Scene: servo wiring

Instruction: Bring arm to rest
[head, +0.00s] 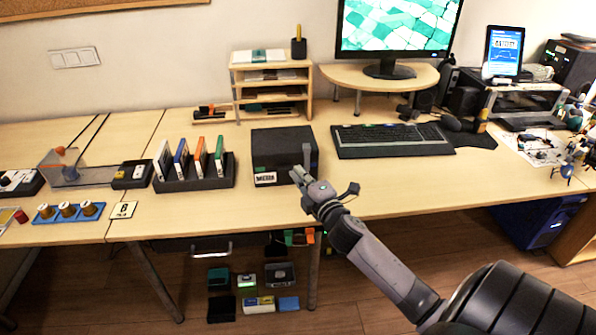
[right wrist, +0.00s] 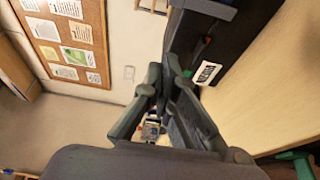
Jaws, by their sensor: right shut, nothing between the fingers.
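My right arm reaches in from the lower right of the head view. Its right gripper (head: 297,172) is by the right front corner of the black box (head: 272,148) with a white "MEDIA" label. Whether it touches the box I cannot tell. In the right wrist view the gripper (right wrist: 172,68) is shut and empty, its fingers close together, with a dark surface and the white label (right wrist: 207,73) beyond them. My left gripper is not in view.
A keyboard (head: 392,141) lies right of the box, and a black rack of coloured cases (head: 195,172) stands left of it. A wooden shelf unit (head: 234,95) and a monitor stand (head: 343,76) are behind. Bare table lies below the keyboard.

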